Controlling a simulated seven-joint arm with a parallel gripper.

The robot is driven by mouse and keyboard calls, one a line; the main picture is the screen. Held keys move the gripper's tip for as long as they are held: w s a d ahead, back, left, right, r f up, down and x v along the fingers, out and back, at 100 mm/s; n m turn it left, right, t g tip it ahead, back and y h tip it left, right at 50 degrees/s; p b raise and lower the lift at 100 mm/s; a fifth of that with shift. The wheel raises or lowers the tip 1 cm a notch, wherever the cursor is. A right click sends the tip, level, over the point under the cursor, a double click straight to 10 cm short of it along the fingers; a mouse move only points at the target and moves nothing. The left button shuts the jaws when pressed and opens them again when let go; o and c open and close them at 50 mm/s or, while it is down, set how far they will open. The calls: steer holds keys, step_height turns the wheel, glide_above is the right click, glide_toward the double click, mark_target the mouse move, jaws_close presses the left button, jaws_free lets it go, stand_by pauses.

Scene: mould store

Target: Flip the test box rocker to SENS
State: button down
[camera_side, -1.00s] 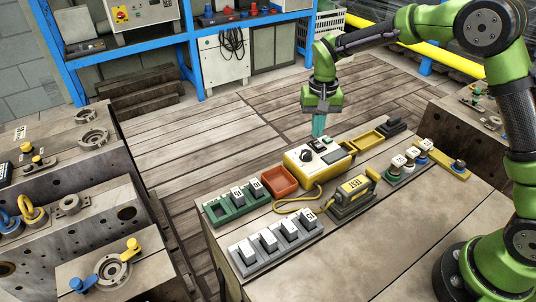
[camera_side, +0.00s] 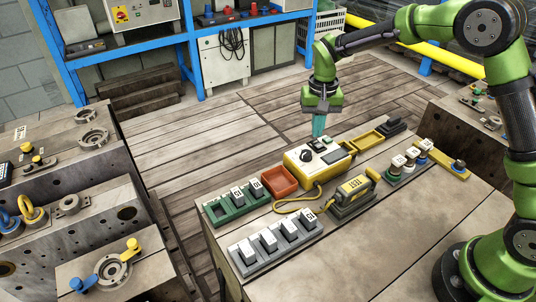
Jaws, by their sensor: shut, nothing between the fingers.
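The yellow test box (camera_side: 303,176) stands on the bench with a black knob, a dark rocker (camera_side: 319,144) and a greenish panel on its pale top. The rocker's markings and which side is pressed are too small to read. My gripper (camera_side: 319,133) points down just above the back of the test box, near the rocker. Its teal fingers are shut with nothing between them. Whether the fingertips touch the box cannot be told from this view.
On the bench top (camera_side: 375,230), an orange-red tray (camera_side: 279,190) and a yellow tray (camera_side: 375,138) flank the box. A yellow TEST unit (camera_side: 355,187) on a grey base stands in front, joined by a yellow cable. Labelled blocks (camera_side: 268,240) sit at front left.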

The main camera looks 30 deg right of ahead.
mark_target(320, 147)
steer(key=shift+f, duration=1.2)
stand_by(0.6)
steer(key=shift+r, duration=3.55)
steer(key=shift+w+f, duration=0.1)
steer(key=shift+s+a+f+n, duration=0.15)
steer(key=shift+s+n, duration=0.25)
steer(key=shift+s, duration=0.85)
steer(key=s+r+t+y, duration=0.1)
steer(key=s+r+t, duration=0.2)
steer(key=s+r, duration=0.3)
steer(key=s+r+n+t+y, duration=0.1)
steer(key=s+r+t, duration=0.3)
steer(key=s, duration=1.1)
steer(key=shift+s+d+r, duration=0.4)
steer(key=shift+d+r, duration=0.05)
steer(key=shift+r, duration=0.45)
